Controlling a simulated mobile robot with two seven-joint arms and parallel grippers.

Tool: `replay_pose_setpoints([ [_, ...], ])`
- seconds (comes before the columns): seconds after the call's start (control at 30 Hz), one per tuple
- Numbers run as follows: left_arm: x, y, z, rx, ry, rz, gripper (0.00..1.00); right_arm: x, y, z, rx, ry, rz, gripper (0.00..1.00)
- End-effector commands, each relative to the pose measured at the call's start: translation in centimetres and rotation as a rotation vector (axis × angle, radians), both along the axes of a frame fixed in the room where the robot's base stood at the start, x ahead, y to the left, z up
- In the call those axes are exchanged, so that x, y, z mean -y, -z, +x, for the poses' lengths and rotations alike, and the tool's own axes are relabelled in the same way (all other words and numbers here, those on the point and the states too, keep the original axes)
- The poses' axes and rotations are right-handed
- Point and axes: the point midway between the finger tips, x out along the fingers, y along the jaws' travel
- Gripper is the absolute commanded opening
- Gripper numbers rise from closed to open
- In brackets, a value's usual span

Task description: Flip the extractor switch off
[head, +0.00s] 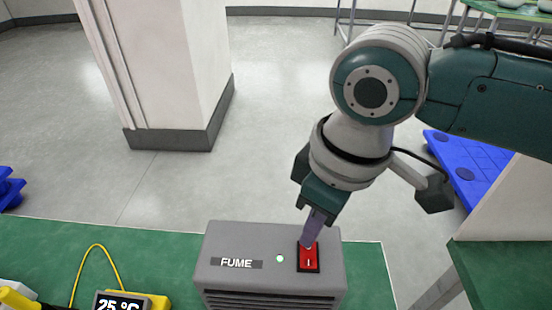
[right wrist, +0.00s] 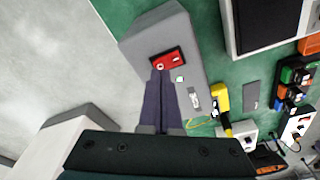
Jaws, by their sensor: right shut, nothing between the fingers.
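The extractor is a grey box (head: 220,240) labelled FUME at the bottom middle of the head view. Its red rocker switch (head: 309,260) sits in a black frame on the right of the front panel. A small light (head: 280,258) beside it shows pale green. My right gripper (head: 308,243) is shut and empty, its fingertips at the upper end of the switch; they look to touch it or hover just over it. In the right wrist view the closed fingertips (right wrist: 160,73) lie at the edge of the red switch (right wrist: 168,61). My left gripper is not in view.
The box stands on a green bench top (head: 368,265). A yellow thermometer (head: 155,300) with a cable is to its left. A pillar (head: 160,70) rises behind, and a green table (head: 500,270) stands at the right. Blue pallets (head: 465,165) lie on the floor.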

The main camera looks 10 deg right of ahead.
Motion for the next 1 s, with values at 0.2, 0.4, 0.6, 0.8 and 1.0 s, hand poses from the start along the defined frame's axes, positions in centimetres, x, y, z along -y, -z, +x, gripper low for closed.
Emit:
replay_pose_setpoints([
  [0.2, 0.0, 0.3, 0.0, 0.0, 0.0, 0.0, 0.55, 0.0, 0.4, 0.0, 0.0, 0.0, 0.0, 0.0],
  [0.4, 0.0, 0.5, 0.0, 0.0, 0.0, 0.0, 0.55, 0.0, 0.7, 0.0, 0.0, 0.0, 0.0, 0.0],
  [0.6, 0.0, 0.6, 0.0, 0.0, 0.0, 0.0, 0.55, 0.0, 1.0, 0.0, 0.0, -0.001, 0.0, 0.0],
  [0.8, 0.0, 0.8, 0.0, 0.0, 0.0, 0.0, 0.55, 0.0, 1.3, 0.0, 0.0, -0.001, 0.0, 0.0],
  [1.0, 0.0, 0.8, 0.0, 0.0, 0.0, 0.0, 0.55, 0.0, 1.3, 0.0, 0.0, -0.001, 0.0, 0.0],
])
